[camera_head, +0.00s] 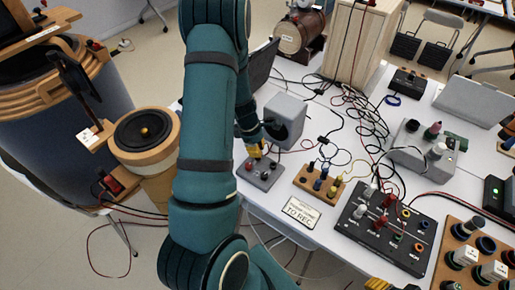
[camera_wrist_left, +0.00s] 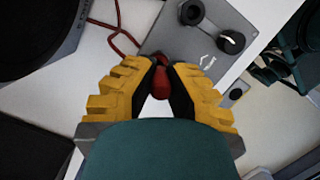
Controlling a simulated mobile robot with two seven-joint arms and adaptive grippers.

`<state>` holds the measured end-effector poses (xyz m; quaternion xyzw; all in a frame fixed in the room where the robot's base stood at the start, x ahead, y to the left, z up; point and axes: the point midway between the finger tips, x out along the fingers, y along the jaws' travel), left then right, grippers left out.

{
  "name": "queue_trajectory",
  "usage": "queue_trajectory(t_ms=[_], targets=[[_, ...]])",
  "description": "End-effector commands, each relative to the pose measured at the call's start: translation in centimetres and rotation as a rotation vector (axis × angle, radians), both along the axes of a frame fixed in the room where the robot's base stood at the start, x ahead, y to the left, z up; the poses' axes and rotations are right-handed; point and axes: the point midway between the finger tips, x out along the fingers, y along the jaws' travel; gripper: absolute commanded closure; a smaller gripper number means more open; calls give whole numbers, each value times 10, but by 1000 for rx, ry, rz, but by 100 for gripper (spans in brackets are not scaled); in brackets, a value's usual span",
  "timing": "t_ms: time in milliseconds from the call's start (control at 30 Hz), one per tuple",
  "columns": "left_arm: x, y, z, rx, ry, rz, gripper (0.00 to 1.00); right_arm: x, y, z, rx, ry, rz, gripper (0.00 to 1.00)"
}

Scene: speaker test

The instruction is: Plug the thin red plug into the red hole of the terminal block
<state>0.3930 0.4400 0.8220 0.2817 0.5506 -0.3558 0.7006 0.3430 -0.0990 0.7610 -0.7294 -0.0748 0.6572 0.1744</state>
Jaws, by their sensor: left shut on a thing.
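The grey terminal block (camera_head: 258,180) lies near the white table's left edge, with small red and dark posts on top. My left gripper (camera_head: 257,151) comes down just above it, partly hidden by my arm. In the left wrist view, the yellow fingers of my left gripper (camera_wrist_left: 161,80) are shut on a red piece, the thin red plug (camera_wrist_left: 160,84). The grey block with black knobs (camera_wrist_left: 206,48) is just beyond the fingertips. I cannot tell whether the plug touches it. The red hole cannot be made out.
A grey speaker box (camera_head: 285,121) stands close behind the gripper. To the right are a wooden block with posts (camera_head: 311,184), a "TO REC" label (camera_head: 299,212) and a black terminal panel (camera_head: 372,262). Loose cables (camera_head: 350,125) tangle across the table.

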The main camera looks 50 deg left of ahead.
Motion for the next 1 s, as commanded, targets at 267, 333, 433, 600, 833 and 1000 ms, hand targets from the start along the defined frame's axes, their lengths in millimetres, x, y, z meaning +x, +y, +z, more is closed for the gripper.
queue_trajectory(t_ms=[267, 333, 433, 600, 833, 1000], targets=[[0, 0, -5, 0, 0, 0, 100, 0, 0, -4, 0, 0, 0, 53], [0, 0, -6, 0, 0, 0, 100, 0, 0, -5, 0, 0, 0, 53], [0, 0, -7, 0, 0, 0, 100, 0, 0, -6, 0, 0, 0, 53], [0, 0, -10, 0, 0, 0, 100, 0, 0, -8, 0, 0, 0, 53], [0, 0, -14, 0, 0, 0, 100, 0, 0, -11, 0, 0, 0, 53], [0, 0, -17, 0, 0, 0, 100, 0, 0, -14, 0, 0, 0, 53]])
